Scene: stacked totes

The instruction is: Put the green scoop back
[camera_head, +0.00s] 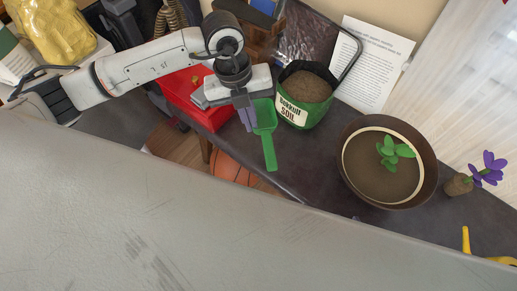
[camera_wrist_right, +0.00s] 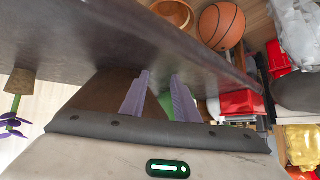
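The green scoop (camera_head: 268,148) is at the table's front edge in the head view, its handle pointing toward the bottom of the picture. Its wide end is just below my left gripper (camera_head: 247,119). The purple fingers show beside the scoop's wide end; whether they touch or hold it I cannot tell. The soil bag (camera_head: 293,111), green with a cream label and full of soil, stands right behind the scoop. My right gripper (camera_wrist_right: 160,98) shows in the right wrist view, its purple fingers apart with nothing seen held between them.
A brown pot (camera_head: 428,165) with a green seedling stands to the right, and a purple flower (camera_head: 489,168) beyond it. A red box (camera_head: 188,88) is left of the bag, partly behind my left arm. A basketball (camera_head: 228,168) lies below the table edge. A paper sheet (camera_head: 375,62) stands behind.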

